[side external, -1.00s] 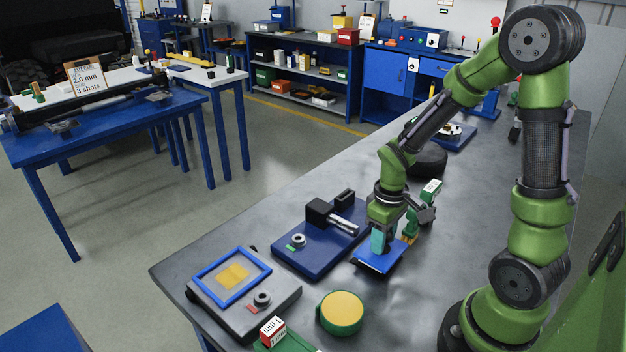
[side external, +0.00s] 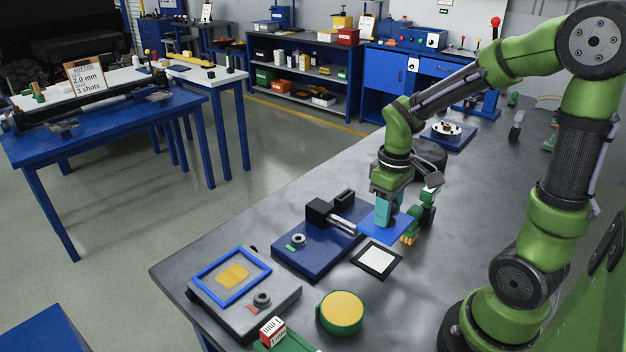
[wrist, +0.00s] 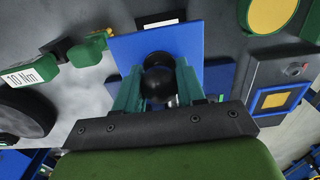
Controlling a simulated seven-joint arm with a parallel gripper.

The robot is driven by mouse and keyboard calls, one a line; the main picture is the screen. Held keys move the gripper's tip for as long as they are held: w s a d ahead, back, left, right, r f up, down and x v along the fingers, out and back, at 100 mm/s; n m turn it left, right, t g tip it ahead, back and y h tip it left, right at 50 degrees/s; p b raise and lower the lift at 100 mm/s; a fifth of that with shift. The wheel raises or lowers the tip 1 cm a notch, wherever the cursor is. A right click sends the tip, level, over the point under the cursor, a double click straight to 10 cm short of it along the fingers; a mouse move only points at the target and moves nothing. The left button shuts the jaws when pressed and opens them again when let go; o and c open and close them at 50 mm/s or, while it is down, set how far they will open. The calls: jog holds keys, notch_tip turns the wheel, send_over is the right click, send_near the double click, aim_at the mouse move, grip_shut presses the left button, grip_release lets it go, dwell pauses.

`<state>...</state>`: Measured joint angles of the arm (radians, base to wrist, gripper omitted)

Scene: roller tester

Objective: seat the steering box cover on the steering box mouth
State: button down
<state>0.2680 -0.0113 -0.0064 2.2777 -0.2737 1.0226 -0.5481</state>
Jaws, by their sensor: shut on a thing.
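The steering box cover, a square blue plate (side external: 374,231) with a round black knob (wrist: 158,80), is in my gripper (side external: 385,212). In the wrist view my gripper's two green fingers (wrist: 158,88) close on the knob from both sides, and the plate (wrist: 125,52) shows beyond them. The cover is held above the bench. The steering box appears to be the grey box (side external: 270,302) at the front left; its square blue-rimmed mouth (side external: 212,268) has a yellow patch inside. The mouth is uncovered, and its blue rim also shows in the wrist view (wrist: 257,103).
A black-edged white square (side external: 376,260) lies on the bench near the cover. A blue fixture with a black block and rods (side external: 310,255) stands between cover and grey box. A green-rimmed yellow disc (side external: 342,309) is at the front. A green tool (side external: 425,215) stands beside my gripper.

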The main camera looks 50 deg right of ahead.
jog(key=shift+a, duration=0.1)
jog(key=shift+w+a+f+n, duration=0.25)
jog(key=shift+a, duration=0.3)
jog(key=shift+w+a+f+n, duration=0.2)
jog(key=shift+a+f+n, duration=0.05)
jog(key=shift+a, duration=0.25)
jog(key=shift+n, duration=0.7)
jog(key=w+a, duration=0.5)
jog(key=a, duration=0.2)
jog(key=w+a, duration=0.5)
jog(key=a, duration=0.2)
jog(key=w+a+f, duration=0.1)
jog(key=w+a, duration=0.5)
jog(key=shift+a, duration=0.4)
jog(key=w+a, duration=0.1)
jog(key=a+r+m, duration=0.1)
jog(key=w+a+r+m, duration=0.1)
jog(key=shift+w+a+r, duration=0.25)
jog(key=shift+w, duration=0.05)
jog(key=shift+f, duration=0.15)
